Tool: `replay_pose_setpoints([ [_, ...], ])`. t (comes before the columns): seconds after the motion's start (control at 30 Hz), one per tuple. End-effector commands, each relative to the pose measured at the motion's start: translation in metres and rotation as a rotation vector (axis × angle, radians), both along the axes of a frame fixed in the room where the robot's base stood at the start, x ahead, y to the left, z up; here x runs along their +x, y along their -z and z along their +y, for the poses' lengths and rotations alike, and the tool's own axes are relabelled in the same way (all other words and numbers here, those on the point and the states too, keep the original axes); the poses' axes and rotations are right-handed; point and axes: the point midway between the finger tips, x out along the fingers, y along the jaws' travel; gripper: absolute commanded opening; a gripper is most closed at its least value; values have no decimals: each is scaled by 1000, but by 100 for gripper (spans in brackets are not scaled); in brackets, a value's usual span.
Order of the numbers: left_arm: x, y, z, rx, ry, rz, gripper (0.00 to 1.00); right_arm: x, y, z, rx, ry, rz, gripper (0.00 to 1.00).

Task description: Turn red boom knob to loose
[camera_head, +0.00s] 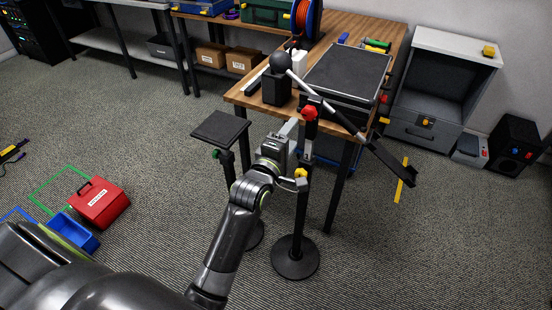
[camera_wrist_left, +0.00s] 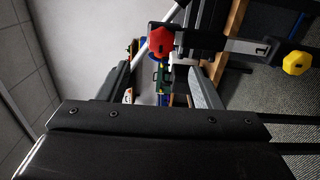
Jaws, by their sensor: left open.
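The red boom knob (camera_head: 309,112) sits near the top of a dark upright stand (camera_head: 298,215), where a slanted boom (camera_head: 325,100) crosses. In the left wrist view the red knob (camera_wrist_left: 161,41) appears ahead of the fingers, near the middle top. My left gripper (camera_head: 297,140) is beside the stand, just below the red knob. In the left wrist view its fingers (camera_wrist_left: 163,75) are spread with nothing held, apart from the knob. A yellow knob (camera_head: 300,173) is lower on the same stand. It also shows in the left wrist view (camera_wrist_left: 296,62). My right gripper is out of view.
A wooden table (camera_head: 240,96) with a black-topped case (camera_head: 345,72) and cable reel (camera_head: 305,18) stands behind. A black square-topped stand (camera_head: 220,128) is left of my arm. A red box (camera_head: 99,203) and blue bin (camera_head: 70,232) lie on open floor at left.

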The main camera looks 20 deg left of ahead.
Motion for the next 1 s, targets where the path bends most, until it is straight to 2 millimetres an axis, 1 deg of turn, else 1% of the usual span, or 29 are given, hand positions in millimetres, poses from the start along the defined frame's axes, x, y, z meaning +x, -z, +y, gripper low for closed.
replay_pose_setpoints([
  [0.03,-11,3,1,-2,-2,2,59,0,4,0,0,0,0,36],
  [0.2,-43,2,2,-2,-2,0,59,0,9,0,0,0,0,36],
  [0.3,-57,2,2,-2,-1,1,59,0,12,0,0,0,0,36],
  [0.4,-68,2,2,-1,-1,0,59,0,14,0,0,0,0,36],
  [0.6,-77,0,3,1,0,0,59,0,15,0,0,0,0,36],
  [1.0,-77,0,3,1,0,-1,59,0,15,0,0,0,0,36],
])
